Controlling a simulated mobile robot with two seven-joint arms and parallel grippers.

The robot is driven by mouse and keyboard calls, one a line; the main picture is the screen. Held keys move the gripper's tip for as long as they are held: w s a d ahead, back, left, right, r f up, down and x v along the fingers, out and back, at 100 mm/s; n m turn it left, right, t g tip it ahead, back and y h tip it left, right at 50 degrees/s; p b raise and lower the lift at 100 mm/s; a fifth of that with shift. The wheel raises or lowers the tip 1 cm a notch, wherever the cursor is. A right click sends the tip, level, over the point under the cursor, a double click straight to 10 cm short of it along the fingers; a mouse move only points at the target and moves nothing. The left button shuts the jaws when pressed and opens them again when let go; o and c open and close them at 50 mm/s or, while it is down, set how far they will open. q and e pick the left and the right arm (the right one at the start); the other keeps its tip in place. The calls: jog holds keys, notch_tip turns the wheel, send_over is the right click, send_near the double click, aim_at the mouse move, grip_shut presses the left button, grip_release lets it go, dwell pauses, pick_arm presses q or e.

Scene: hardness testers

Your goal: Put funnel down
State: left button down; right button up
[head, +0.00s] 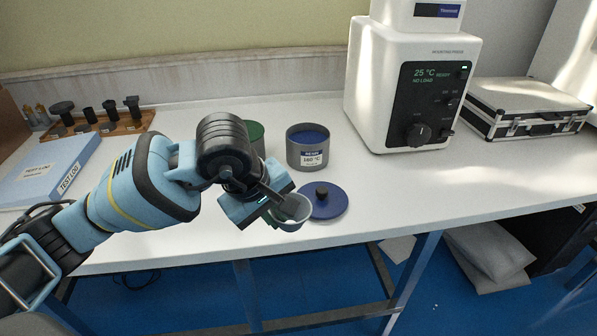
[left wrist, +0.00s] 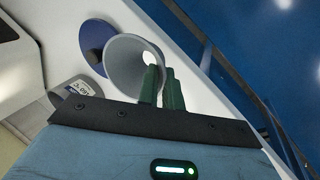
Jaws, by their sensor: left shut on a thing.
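The grey funnel (head: 291,211) is in the grip of my left gripper (head: 277,203), over the front part of the white table. In the left wrist view the funnel (left wrist: 133,66) shows its wide, round mouth, with the green fingers (left wrist: 160,88) of my gripper shut on its wall. From these views I cannot tell whether the funnel touches the table. My right gripper is not in view.
A blue lid (head: 327,203) with a dark knob lies right beside the funnel. Behind stand an open grey can (head: 307,153) with blue contents and a green-topped can (head: 256,136), partly hidden by my arm. A white press (head: 395,90) stands further back; the table (head: 400,185) is clear at right.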

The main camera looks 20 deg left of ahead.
pick_arm(q)
jog(key=s+f+m+g+h, duration=0.1)
jog(key=s+m+g+h, duration=0.1)
jog(key=s+m, duration=0.4)
jog(key=a+m+g, duration=0.1)
jog(key=m, duration=0.4)
jog(key=shift+s+f+m, duration=0.15)
jog(key=shift+s+m, duration=0.15)
jog(key=shift+s, duration=0.05)
jog(key=shift+a, duration=0.1)
